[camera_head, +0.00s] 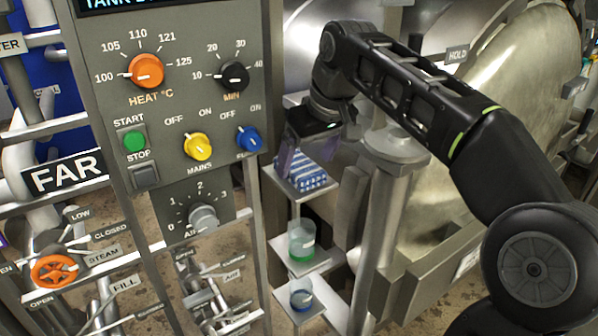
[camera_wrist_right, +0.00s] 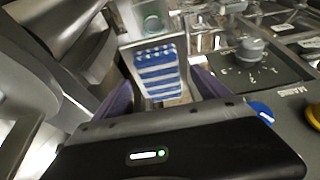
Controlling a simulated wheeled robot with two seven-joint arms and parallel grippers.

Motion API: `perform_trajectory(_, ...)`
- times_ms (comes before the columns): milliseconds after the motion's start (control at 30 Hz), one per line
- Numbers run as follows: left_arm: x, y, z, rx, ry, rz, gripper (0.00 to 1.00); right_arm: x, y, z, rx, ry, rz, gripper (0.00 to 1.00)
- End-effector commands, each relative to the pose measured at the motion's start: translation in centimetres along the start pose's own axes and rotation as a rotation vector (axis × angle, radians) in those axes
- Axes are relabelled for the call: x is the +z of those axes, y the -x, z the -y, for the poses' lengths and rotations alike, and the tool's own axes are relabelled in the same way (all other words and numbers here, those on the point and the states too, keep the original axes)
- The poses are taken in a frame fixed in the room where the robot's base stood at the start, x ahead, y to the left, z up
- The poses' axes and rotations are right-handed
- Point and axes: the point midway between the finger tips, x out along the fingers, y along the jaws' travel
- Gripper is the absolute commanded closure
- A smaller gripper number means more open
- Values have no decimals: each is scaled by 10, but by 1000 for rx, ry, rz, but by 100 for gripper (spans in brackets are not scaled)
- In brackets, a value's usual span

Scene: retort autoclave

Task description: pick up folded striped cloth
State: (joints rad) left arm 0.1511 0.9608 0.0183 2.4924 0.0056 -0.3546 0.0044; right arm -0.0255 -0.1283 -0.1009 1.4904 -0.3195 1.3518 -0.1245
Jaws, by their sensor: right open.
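The folded striped cloth (camera_head: 306,179), blue and white, lies on a small metal shelf (camera_head: 279,178) just right of the control panel. It also shows in the right wrist view (camera_wrist_right: 158,73), ahead of the fingers. My right gripper (camera_head: 299,166) is open and empty, pointing down above the cloth. In the right wrist view its two purplish fingers (camera_wrist_right: 158,95) stand apart, one on each side of the near part of the cloth. I cannot tell whether they touch it. My left gripper is not in view.
A control panel (camera_head: 180,35) with knobs stands close left of the right gripper. Lower shelves hold a green-banded glass (camera_head: 301,243) and a blue-banded glass (camera_head: 301,296). A metal post (camera_head: 385,225) and the big metal vessel (camera_head: 500,85) stand to the right.

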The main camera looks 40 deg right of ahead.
Motion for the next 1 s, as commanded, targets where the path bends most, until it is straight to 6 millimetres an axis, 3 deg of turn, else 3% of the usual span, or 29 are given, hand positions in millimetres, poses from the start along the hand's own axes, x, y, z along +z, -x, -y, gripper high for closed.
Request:
perform_trajectory(200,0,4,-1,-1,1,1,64,0,-23,0,0,-1,0,15)
perform_trajectory(800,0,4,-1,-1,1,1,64,0,-24,0,0,-1,-2,15)
perform_trajectory(1000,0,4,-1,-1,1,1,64,0,-24,0,0,-1,-2,31)
